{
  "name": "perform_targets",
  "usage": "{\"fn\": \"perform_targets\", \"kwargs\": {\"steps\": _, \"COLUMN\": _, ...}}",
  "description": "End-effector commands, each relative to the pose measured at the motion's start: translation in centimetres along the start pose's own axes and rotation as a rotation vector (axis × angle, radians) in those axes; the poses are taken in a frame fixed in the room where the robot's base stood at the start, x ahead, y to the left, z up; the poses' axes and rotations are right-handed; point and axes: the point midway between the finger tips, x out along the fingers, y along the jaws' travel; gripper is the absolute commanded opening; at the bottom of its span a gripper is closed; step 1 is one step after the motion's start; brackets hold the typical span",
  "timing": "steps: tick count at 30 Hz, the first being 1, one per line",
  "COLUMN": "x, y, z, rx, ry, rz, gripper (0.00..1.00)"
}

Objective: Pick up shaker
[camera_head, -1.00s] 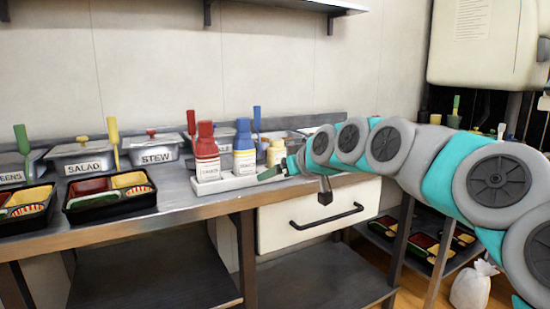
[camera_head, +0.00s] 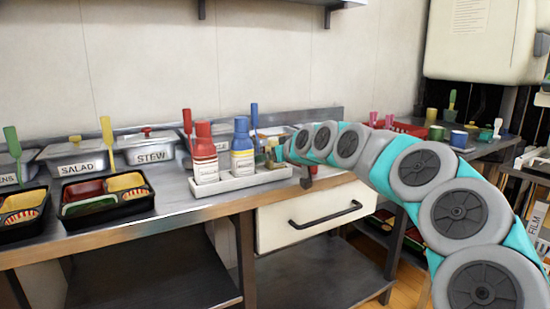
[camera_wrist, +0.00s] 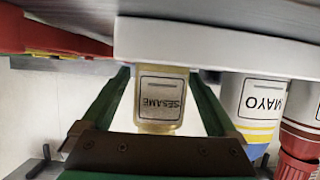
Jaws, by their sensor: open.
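The shaker (camera_wrist: 160,100), a small pale yellow jar labelled SESAME, shows upside down in the wrist view. My gripper (camera_wrist: 158,76) is open, with one green finger on each side of the shaker. Whether either finger touches it, I cannot tell. In the head view my gripper (camera_head: 279,153) is at the right end of the white tray (camera_head: 230,183). The shaker is mostly hidden there behind my gripper.
The blue-capped MAYO bottle (camera_head: 242,150) and a red-capped bottle (camera_head: 204,157) stand in the white tray beside the shaker. Bento trays (camera_head: 105,208) and lidded SALAD and STEW pans (camera_head: 150,153) are to the left. A drawer handle (camera_head: 326,214) juts out below the counter.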

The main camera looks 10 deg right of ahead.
Motion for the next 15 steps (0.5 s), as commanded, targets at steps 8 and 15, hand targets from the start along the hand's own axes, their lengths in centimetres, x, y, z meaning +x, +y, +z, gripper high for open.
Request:
{"fn": "perform_targets", "kwargs": {"steps": 8, "x": 1.08, "y": 0.07, "z": 0.03, "rx": 0.001, "ry": 0.000, "rz": 0.001, "gripper": 0.94}}
{"fn": "perform_targets", "kwargs": {"steps": 15, "x": 1.05, "y": 0.05, "z": 0.03, "rx": 0.002, "ry": 0.000, "rz": 0.001, "gripper": 0.72}}
